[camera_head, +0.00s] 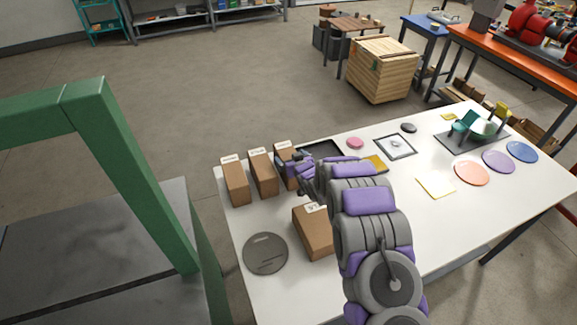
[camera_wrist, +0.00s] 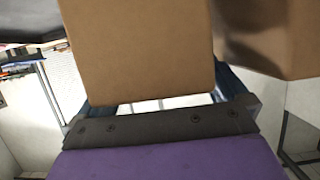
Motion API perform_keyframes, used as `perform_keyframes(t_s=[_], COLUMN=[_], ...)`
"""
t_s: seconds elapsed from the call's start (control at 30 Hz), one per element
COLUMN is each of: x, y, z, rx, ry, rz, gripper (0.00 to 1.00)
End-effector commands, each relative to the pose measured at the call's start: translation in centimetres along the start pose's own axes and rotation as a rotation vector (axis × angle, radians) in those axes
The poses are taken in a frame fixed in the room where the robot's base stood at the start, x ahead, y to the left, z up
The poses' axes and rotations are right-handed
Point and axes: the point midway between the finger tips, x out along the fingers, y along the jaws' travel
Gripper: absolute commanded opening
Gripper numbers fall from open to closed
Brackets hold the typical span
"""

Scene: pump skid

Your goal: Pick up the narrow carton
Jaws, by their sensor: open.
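Three upright brown cartons with white top labels stand in a row at the left end of the white table: the left carton (camera_head: 235,184), the middle carton (camera_head: 263,175) and the right carton (camera_head: 282,155). They look slim; I cannot tell for sure which is the narrow one. My gripper (camera_head: 291,168) is at the right carton, which it partly hides. In the wrist view my gripper (camera_wrist: 155,100) is open, with a brown carton face (camera_wrist: 140,50) filling the space between its fingers. Another brown carton (camera_wrist: 265,35) shows close on the right there.
A wider carton (camera_head: 312,232) stands nearer, beside my arm. A dark round disc (camera_head: 265,254) lies left of it. A black tray (camera_head: 322,150) lies just behind my gripper. Coloured discs, including an orange one (camera_head: 472,173), lie on the right. A green frame (camera_head: 125,160) rises at the left.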

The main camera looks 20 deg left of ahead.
Motion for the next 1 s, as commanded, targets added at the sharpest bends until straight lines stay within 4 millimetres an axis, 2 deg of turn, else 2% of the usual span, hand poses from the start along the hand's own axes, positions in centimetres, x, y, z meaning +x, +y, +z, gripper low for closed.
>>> perform_keyframes(t_s=[0.07, 1.0], x=[-0.03, -0.05], y=[0.02, 0.0], z=[-0.01, 0.03], rx=[0.0, 0.0], ry=[0.0, -0.001], rz=[0.0, 0.0], gripper=[0.99, 0.09])
